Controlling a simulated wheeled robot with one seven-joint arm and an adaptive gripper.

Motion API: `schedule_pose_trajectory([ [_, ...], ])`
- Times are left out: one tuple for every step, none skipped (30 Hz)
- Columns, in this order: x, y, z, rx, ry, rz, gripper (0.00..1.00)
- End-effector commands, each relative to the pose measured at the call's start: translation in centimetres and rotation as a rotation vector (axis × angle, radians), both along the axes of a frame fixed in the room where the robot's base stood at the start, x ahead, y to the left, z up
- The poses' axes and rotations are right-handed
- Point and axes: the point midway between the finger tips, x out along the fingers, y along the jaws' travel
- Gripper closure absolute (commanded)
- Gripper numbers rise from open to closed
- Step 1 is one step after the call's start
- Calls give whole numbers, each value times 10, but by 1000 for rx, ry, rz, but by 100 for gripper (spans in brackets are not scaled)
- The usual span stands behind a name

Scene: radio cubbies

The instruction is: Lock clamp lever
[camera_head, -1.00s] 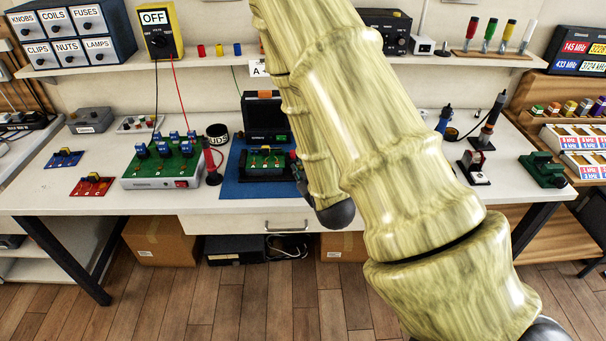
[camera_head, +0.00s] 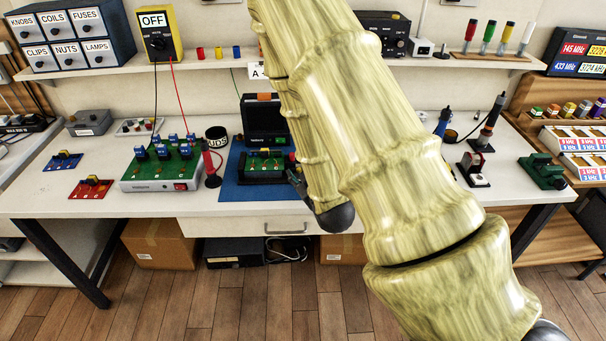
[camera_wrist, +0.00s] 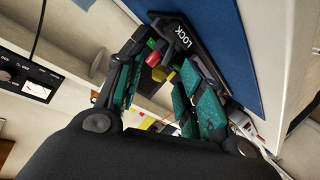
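A black fixture with a green board (camera_head: 264,162) stands on the blue mat (camera_head: 232,188) in the head view. Small green, red and yellow parts show between the fingers. I cannot tell which part is the clamp lever. My gripper (camera_wrist: 163,62) is open, with its two teal-padded fingers apart and no part visibly pinched. In the head view my arm hides most of the gripper, at the right side of the fixture.
A black unit (camera_head: 263,120) stands behind the fixture. A green switch board (camera_head: 160,172) and a dark red-topped tool (camera_head: 211,165) stand to the left. A soldering iron (camera_head: 490,125) and a green vise (camera_head: 543,170) are at the right. The front strip of the white table is mostly clear.

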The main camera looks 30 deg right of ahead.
Motion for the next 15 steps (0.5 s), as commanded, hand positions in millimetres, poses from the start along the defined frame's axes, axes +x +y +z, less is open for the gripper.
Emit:
schedule_pose_trajectory([
  [0,0,2,0,-1,0,62],
  [0,0,4,0,-1,0,62],
  [0,0,6,-1,-2,0,62],
  [0,0,9,-1,-2,0,62],
  [1,0,12,-1,-3,0,62],
  [1,0,16,-1,-3,0,62],
  [1,0,19,-1,-2,0,62],
  [1,0,23,-1,-3,-1,62],
  [0,0,28,0,-4,-1,62],
  [1,0,32,0,-4,-1,62],
  [0,0,35,0,-3,-1,62],
  [0,0,40,0,-3,-1,62],
  [0,0,43,-1,-3,-1,62],
  [0,0,47,-1,-2,0,62],
  [0,0,52,-1,-3,0,62],
])
